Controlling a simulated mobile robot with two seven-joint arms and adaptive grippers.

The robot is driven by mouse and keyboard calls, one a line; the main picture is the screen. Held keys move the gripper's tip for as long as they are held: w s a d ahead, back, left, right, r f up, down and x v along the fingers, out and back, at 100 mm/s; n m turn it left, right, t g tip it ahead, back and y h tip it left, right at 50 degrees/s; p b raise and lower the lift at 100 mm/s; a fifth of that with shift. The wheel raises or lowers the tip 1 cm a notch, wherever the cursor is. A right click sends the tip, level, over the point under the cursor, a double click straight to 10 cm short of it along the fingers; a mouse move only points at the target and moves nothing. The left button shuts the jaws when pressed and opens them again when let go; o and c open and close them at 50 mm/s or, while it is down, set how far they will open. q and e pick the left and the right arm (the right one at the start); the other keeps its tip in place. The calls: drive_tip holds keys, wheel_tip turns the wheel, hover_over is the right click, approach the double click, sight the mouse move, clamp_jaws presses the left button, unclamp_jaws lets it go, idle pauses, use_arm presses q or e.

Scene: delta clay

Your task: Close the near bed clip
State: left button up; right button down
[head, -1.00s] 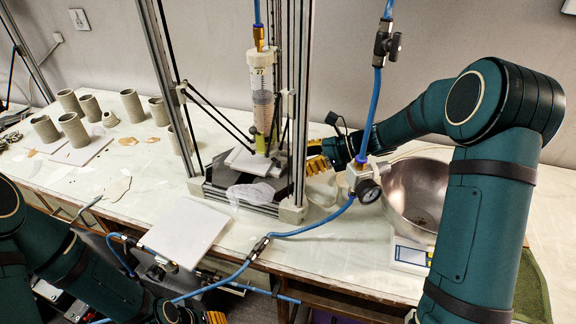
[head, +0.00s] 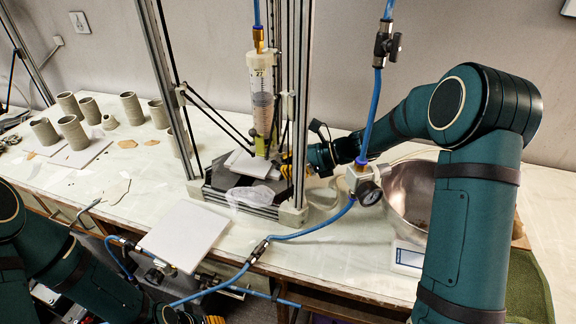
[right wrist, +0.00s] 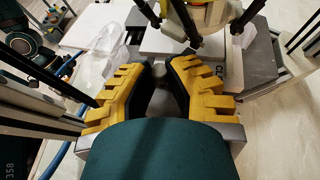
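The printer's white bed plate (head: 250,165) lies on a dark base between the upright metal posts, under the clay tube (head: 262,92). In the right wrist view the white bed plate (right wrist: 165,40) lies just beyond my fingertips. My right gripper (head: 286,166) reaches in at the bed's right side, partly behind a post. In the right wrist view its yellow fingers (right wrist: 158,72) stand apart with a gap between the dark pads. I cannot make out the near bed clip clearly. My left gripper (head: 212,319) shows only as a yellow tip at the bottom edge.
Metal posts (head: 298,100) and thin black rods stand close around the bed. A blue hose (head: 310,228) with a gauge (head: 367,192) crosses in front. A steel bowl (head: 408,190) is at right. Grey clay cups (head: 73,131) stand at left; a white board (head: 185,236) lies near the front edge.

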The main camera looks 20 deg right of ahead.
drive_tip(key=shift+w+d+n+g+p, duration=0.15)
drive_tip(key=shift+n+g+p, duration=0.4)
drive_tip(key=shift+p, duration=0.3)
drive_tip(key=shift+w+d+r+n+g+y+p, duration=0.15)
drive_tip(key=shift+n+g+y+p, duration=0.25)
drive_tip(key=shift+n+g+p, duration=0.35)
drive_tip(key=shift+w+d+n+g+p, duration=0.15)
drive_tip(key=shift+w+n+g+p, duration=0.05)
drive_tip(key=shift+n+g+p, duration=0.85)
drive_tip(key=shift+w+d+f+n+g+p, duration=0.1)
drive_tip(key=shift+n+g+p, duration=0.3)
drive_tip(key=shift+g, duration=0.3)
drive_tip(key=shift+w+f+n+g+p, duration=0.1)
drive_tip(key=shift+n+g+p, duration=0.05)
drive_tip(key=shift+n+g, duration=0.4)
drive_tip(key=c, duration=0.9)
unclamp_jaws()
drive_tip(key=shift+c, duration=0.2)
